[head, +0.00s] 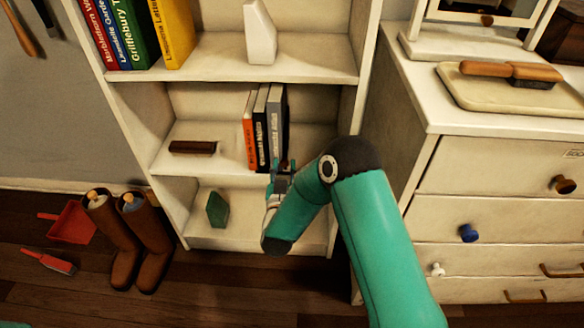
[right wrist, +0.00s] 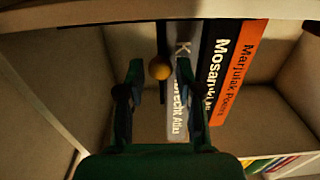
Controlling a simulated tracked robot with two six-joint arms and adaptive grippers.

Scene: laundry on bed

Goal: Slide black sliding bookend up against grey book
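The grey book (head: 276,120) stands upright on the middle shelf, at the right end of a short row beside a black book (head: 261,125) and an orange book (head: 249,130). The black sliding bookend (head: 286,122) is a thin dark upright strip just right of the grey book.
A dark brown block (head: 192,147) lies on the middle shelf at left. A green object (head: 217,209) stands on the bottom shelf. The bookcase side wall (head: 350,108) and white dresser (head: 400,140) are at right. Boots (head: 130,240) stand on the floor at left.

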